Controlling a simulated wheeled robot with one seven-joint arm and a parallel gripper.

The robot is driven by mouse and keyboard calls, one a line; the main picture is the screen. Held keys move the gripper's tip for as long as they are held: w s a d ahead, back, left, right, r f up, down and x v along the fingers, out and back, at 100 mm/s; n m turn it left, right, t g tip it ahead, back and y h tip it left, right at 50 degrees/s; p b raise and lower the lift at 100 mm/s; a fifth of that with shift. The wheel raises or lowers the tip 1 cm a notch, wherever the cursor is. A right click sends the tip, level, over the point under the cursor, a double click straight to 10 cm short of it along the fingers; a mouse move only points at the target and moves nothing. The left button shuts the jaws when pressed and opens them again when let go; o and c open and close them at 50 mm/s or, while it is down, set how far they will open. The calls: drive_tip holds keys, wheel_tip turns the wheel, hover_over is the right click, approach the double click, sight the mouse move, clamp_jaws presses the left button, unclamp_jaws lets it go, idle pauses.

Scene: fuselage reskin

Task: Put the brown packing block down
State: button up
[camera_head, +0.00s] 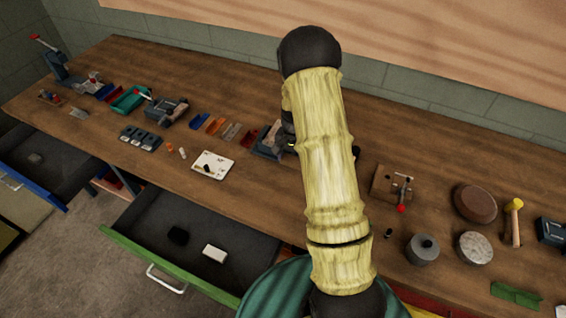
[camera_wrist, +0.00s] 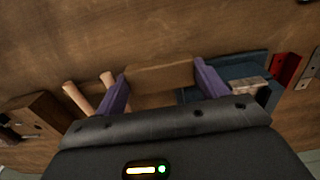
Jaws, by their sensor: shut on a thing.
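The brown packing block (camera_wrist: 160,77) is between the purple fingers of my gripper (camera_wrist: 163,84) in the wrist view. The gripper is shut on it, one finger at each end. Bare wooden bench top (camera_wrist: 165,30) shows beyond the block. I cannot tell whether the block touches the bench or hangs above it. In the head view my arm hides the block and the gripper.
A blue-grey fixture (camera_wrist: 245,72) is close to the right finger, with a red bin (camera_wrist: 287,68) beyond it. Tan rods (camera_wrist: 77,98) and a wooden block (camera_wrist: 35,115) lie left. An open drawer (camera_head: 150,222) juts out in front of the bench.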

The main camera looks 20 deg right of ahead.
sight(292, 175)
drive_tip(key=shift+f, duration=0.7)
drive_tip(key=shift+f+p, duration=0.55)
drive_tip(key=shift+f, duration=1.55)
drive_tip(key=shift+f, duration=0.15)
drive_tip(key=o, duration=1)
drive_tip(key=shift+c, duration=0.2)
wheel_tip(292, 175, up, 12)
drive_tip(key=b, duration=0.3)
drive_tip(key=shift+r, duration=0.2)
